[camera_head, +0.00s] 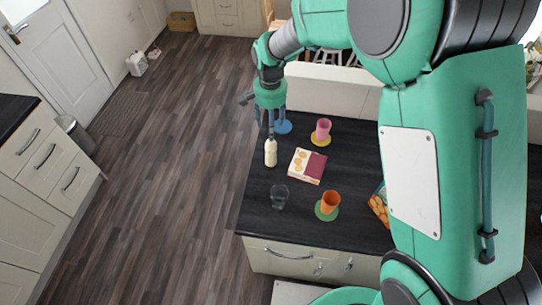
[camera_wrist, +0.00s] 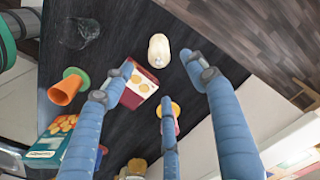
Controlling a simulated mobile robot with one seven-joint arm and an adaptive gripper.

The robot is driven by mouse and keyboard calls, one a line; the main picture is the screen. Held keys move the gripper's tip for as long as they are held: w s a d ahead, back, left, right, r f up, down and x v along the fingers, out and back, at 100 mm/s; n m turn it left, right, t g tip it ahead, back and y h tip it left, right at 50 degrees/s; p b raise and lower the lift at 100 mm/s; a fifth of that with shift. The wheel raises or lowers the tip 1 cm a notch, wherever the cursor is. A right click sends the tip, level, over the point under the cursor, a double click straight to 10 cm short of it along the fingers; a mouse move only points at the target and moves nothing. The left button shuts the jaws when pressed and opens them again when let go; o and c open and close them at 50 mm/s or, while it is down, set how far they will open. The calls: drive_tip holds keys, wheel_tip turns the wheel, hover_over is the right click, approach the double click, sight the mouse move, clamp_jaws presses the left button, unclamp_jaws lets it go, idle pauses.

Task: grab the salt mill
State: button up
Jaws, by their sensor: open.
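The salt mill, as far as I can tell, is the cream-white upright object (camera_head: 270,152) near the left edge of the dark counter. In the wrist view its rounded top (camera_wrist: 159,50) shows beyond the fingertips, in the upper middle. My gripper (camera_head: 270,122) hangs just behind the mill in the head view. In the wrist view its blue fingers (camera_wrist: 160,82) are spread apart with nothing between them. No finger appears to touch the mill; the exact gap is hard to judge.
A red-and-cream box (camera_head: 307,166) lies right of the mill. A clear glass (camera_head: 279,196) and an orange cup (camera_head: 330,202) on a green coaster stand nearer. A pink cup (camera_head: 322,129) stands behind on yellow. Floor lies left.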

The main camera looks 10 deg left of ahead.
sight(271, 147)
wheel_tip(271, 147, down, 8)
drive_tip(key=shift+r, duration=0.1)
idle(0.5)
drive_tip(key=shift+d+f, duration=0.1)
drive_tip(key=shift+f, duration=2.55)
clamp_jaws()
